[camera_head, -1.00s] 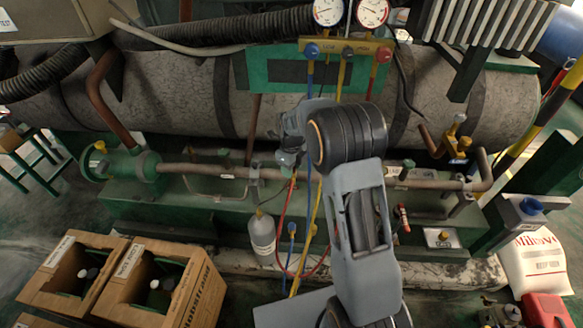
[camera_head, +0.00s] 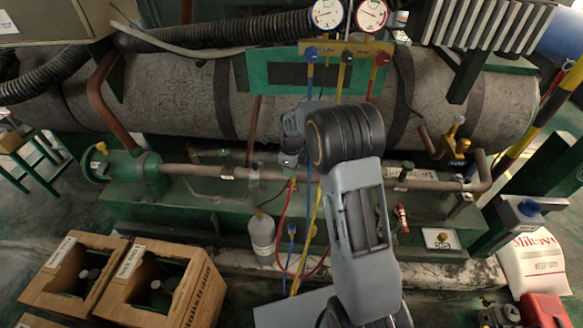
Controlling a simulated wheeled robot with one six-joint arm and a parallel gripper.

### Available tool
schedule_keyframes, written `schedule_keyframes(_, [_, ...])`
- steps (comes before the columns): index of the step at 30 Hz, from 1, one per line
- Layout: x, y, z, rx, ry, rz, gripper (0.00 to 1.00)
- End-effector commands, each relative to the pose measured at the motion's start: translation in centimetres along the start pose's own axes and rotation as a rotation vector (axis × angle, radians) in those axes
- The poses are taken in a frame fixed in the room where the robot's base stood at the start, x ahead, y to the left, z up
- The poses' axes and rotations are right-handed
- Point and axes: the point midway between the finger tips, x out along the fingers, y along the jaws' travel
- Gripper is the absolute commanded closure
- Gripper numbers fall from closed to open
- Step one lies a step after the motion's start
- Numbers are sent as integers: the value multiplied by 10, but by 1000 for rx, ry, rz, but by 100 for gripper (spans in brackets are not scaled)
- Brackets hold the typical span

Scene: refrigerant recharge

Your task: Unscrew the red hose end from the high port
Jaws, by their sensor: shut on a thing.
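My gripper (camera_head: 288,162) is at the long horizontal pipe, left of the picture's middle, shut on the red hose end. The red hose (camera_head: 280,222) runs down from just under the jaws and loops near the floor. Its end and the high port are mostly hidden by my gripper, so I cannot tell whether the threads are engaged. The gauge manifold (camera_head: 346,50) hangs above, with a blue, a dark and a red knob and two round dials. Blue and yellow hoses drop from it behind my arm.
A pale bottle (camera_head: 262,232) stands just left of the hoses. A valve with a yellow cap (camera_head: 456,145) is at right. A white sack (camera_head: 537,262) and a red box (camera_head: 545,308) lie at lower right.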

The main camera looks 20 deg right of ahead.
Motion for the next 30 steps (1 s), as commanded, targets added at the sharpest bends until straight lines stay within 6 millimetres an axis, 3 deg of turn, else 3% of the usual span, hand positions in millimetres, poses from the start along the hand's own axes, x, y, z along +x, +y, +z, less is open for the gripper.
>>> schedule_keyframes(12, [0, 0, 0, -69, 0, 0, 92])
schedule_keyframes(21, [-1, 0, 0, -336, 0, -1, 92])
schedule_keyframes(30, [0, 0, 0, -374, -1, -2, 92])
